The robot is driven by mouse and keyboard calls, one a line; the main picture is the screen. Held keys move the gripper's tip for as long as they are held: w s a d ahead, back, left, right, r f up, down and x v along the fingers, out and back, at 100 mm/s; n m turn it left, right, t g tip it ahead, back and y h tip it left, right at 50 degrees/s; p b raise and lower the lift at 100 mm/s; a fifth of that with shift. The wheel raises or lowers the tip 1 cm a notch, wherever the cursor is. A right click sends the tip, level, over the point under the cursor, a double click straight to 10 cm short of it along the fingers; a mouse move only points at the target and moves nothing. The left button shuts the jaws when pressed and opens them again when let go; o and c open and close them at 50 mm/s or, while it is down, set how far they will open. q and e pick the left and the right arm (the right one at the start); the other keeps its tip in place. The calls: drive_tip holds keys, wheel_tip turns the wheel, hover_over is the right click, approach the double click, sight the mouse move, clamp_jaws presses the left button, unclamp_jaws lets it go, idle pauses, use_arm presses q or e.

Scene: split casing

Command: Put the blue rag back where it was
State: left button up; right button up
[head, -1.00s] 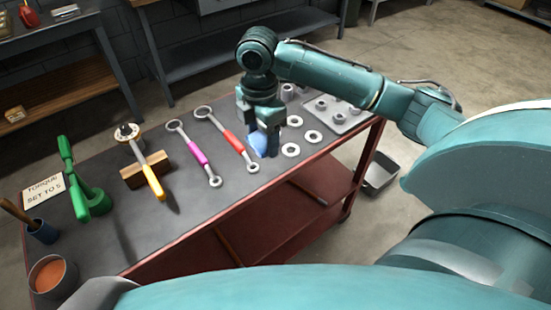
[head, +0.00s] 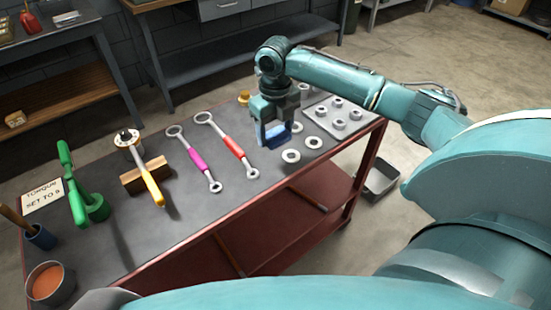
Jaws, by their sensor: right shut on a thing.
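The blue rag (head: 279,132) is a small blue patch between the jaws of my right gripper (head: 274,138). The gripper is shut on it, pointing down over the right part of the dark grey table top (head: 205,203). The fingers hide part of the rag. I cannot tell whether the rag touches the table. My left gripper is not in view.
Pale washers (head: 291,156) lie close beside my right gripper, with a tray of nuts (head: 324,112) behind. A red-handled wrench (head: 232,145) and a purple-handled wrench (head: 197,161) lie to the left. The table's front middle is clear.

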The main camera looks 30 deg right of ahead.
sight(275, 134)
wheel_tip(275, 134, down, 8)
drive_tip(key=shift+f, duration=0.1)
idle(0.4)
drive_tip(key=o, duration=0.9)
drive_tip(key=shift+f, duration=0.1)
wheel_tip(275, 134, up, 12)
drive_tip(key=shift+r, duration=0.2)
